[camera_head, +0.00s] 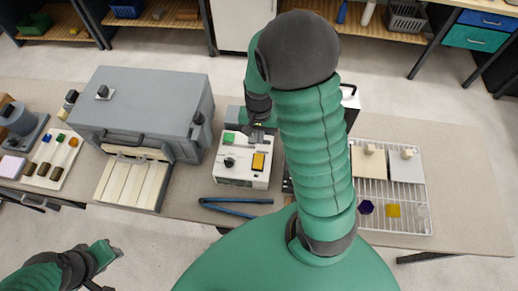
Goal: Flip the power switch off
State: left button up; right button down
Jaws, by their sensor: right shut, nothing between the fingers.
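A white control box (235,172) stands near the middle of the table. On its top are a green switch (229,138), a black knob (229,162) and a yellow-orange switch (258,161). Which of these is the power switch, and its position, I cannot tell. My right gripper (257,136) is shut and empty over the back right part of the box, just above the yellow-orange switch in the picture. Whether it touches the box is unclear. My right arm hides what lies to the box's right. My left gripper (104,266) is off the table at lower left, its fingers barely visible.
A large grey furnace (150,95) stands left of the box, with a pale slatted tray in front. Blue-handled tongs (235,206) lie before the box. A white wire rack (390,222) with small blocks is at right.

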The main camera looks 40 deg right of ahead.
notch_tip(320, 180, down, 9)
jog(key=shift+d+f+p, duration=0.1)
jog(key=shift+d+p, duration=0.05)
jog(key=shift+p, duration=0.4)
jog(key=shift+r+p, duration=0.65)
jog(key=shift+r, duration=0.25)
jog(key=shift+w+r+p, duration=0.1)
jog(key=shift+r+p, duration=0.25)
jog(key=shift+p, duration=0.1)
notch_tip(320, 180, up, 3)
jog(key=p, duration=0.3)
notch_tip(320, 180, up, 10)
jog(key=b, duration=0.2)
send_over(259, 154)
jog(key=w+d, duration=0.1)
jog(key=d, duration=0.1)
jog(key=shift+w+a, duration=0.15)
